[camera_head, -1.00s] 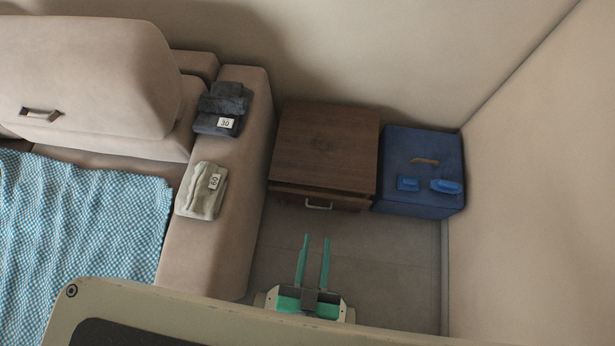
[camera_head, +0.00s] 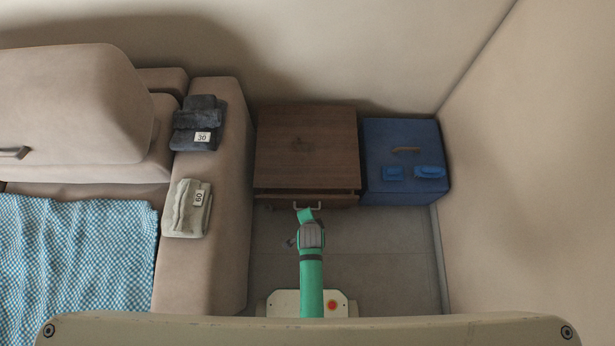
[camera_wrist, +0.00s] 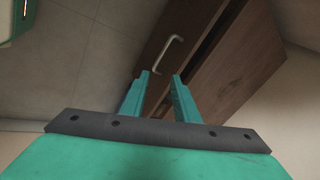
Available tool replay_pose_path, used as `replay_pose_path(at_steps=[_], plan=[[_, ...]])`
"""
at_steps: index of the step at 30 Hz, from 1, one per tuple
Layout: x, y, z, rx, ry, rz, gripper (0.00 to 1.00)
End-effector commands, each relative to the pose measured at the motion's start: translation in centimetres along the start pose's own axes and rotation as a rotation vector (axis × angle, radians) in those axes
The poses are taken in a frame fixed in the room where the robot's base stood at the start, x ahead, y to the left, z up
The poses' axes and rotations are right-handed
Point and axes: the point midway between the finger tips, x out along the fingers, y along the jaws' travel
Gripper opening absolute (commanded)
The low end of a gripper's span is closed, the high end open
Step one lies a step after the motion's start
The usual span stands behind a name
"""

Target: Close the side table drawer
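The brown wooden side table (camera_head: 307,150) stands between the sofa arm and a blue box. Its drawer front (camera_head: 338,199) sits slightly out from the body; the wrist view shows a dark gap (camera_wrist: 209,42) behind it. The pale drawer handle (camera_wrist: 167,54) is on the drawer front. My gripper (camera_head: 306,213) is at the handle in the head view. In the wrist view my gripper (camera_wrist: 160,77) has its two green fingers apart with nothing between them, pointing at the drawer front near the handle. Whether a fingertip touches the drawer cannot be told.
The blue box (camera_head: 402,131) with small blue items stands right of the table, by the wall. The beige sofa arm (camera_head: 216,255) is on the left, bearing dark folded cloth (camera_head: 195,120) and light folded cloth (camera_head: 187,208). The grey floor (camera_head: 385,262) in front is clear.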

Motion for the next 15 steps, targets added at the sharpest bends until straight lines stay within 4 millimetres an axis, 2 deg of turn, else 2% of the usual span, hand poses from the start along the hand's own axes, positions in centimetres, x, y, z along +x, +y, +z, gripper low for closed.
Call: replay_pose_path(at_steps=[1,3,6,15], plan=[[1.2,-1.1,-0.2,0.058,-0.014,0.035,0.28],[2.5,-1.8,-0.3,0.142,-0.032,0.094,0.28],[3.8,-2.7,-0.3,0.240,-0.048,0.166,0.28],[5.1,-3.7,-0.3,0.361,-0.059,0.259,0.28]])
